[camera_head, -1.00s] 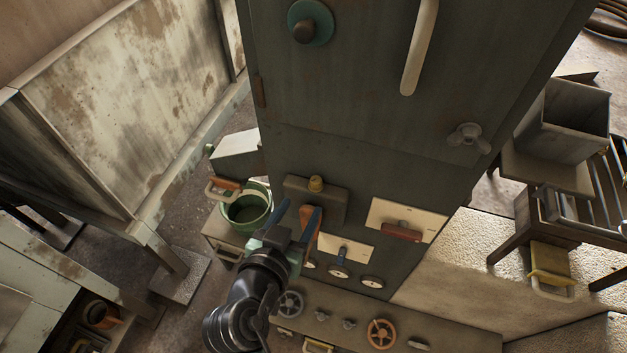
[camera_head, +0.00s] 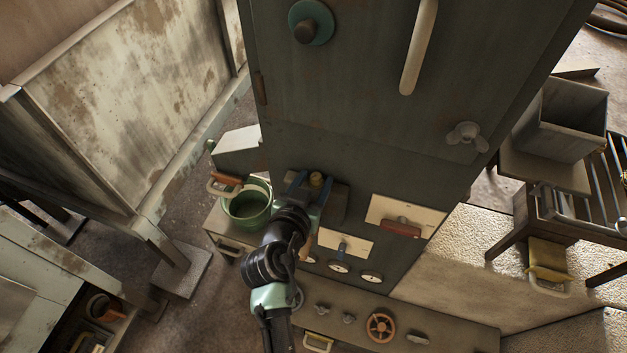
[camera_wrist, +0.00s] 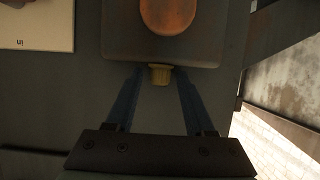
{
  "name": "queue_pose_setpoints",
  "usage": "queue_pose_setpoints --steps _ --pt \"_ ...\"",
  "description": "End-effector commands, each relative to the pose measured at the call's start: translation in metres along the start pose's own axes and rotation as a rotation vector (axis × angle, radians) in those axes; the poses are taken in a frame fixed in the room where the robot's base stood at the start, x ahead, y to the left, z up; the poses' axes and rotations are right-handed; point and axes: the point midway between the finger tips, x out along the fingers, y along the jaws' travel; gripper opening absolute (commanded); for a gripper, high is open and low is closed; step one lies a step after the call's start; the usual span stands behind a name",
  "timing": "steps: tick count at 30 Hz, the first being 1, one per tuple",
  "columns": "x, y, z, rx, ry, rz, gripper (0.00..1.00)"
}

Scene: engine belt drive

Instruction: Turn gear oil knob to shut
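A small yellow knob (camera_head: 316,180) sticks out of a grey box (camera_head: 338,205) on the dark cabinet's front. It also shows in the wrist view (camera_wrist: 160,74), at the box's edge. I can read no label naming the gear oil knob. My gripper (camera_head: 314,178) is open, with its blue fingers on either side of the yellow knob. In the wrist view my gripper (camera_wrist: 159,70) has the knob between its fingertips, with a visible gap to each finger. Whether the fingers reach over its full depth is unclear. A rounded orange part (camera_wrist: 168,14) sits on the box face.
A green bucket (camera_head: 248,208) stands left of my arm. A wing knob (camera_head: 467,135) is higher up. A lower ledge carries an orange handwheel (camera_head: 380,327) and small knobs.

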Motion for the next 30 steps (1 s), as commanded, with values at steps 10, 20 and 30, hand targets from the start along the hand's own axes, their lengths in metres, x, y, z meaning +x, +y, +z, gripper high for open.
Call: queue_pose_setpoints --steps 10,20,30 --pt "-0.0004 0.0000 0.0002 -0.001 0.000 0.000 0.00" --pt "-0.0013 0.0020 -0.0016 -0.027 -0.012 -0.059 0.00" --pt "-0.0004 0.0025 0.0011 -0.051 -0.002 -0.124 0.00"
